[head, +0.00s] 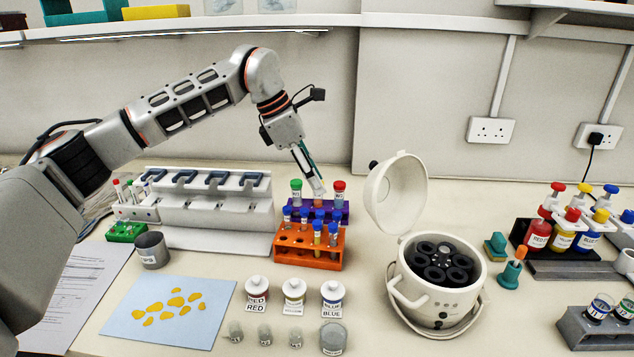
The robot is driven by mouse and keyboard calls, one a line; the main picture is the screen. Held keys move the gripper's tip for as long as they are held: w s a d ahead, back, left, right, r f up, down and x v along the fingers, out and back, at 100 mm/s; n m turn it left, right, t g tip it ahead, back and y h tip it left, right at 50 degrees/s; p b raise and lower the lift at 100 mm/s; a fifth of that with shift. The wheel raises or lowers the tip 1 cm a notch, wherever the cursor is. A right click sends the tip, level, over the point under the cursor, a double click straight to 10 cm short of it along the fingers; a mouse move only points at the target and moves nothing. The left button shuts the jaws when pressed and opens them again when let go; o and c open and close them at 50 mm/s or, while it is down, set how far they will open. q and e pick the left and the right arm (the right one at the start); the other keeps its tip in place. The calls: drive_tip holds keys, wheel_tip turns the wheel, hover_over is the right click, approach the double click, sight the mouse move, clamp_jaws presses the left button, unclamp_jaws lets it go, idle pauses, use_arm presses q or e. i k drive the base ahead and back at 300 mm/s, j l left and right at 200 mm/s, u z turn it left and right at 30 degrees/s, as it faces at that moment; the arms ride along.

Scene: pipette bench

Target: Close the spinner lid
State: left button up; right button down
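The spinner (437,290) is a white round pot-like machine standing on the bench right of centre. Its lid (398,192) is up, tilted back at the rear left of the body, with a dark knob on it. The dark rotor (438,262) with several round holes is uncovered. My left gripper (313,182) points down over the purple rack, left of the lid and apart from it. Its fingers look close together; I cannot tell whether they are open or shut. My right gripper is not in view.
A purple rack (329,214) and an orange rack (309,252) with tubes stand left of the spinner. Labelled bottles (294,298) stand in front of them. A dark bottle stand (570,262) and small teal items (497,247) are to the right.

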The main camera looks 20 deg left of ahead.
sight(403, 204)
drive_tip(key=k, duration=1)
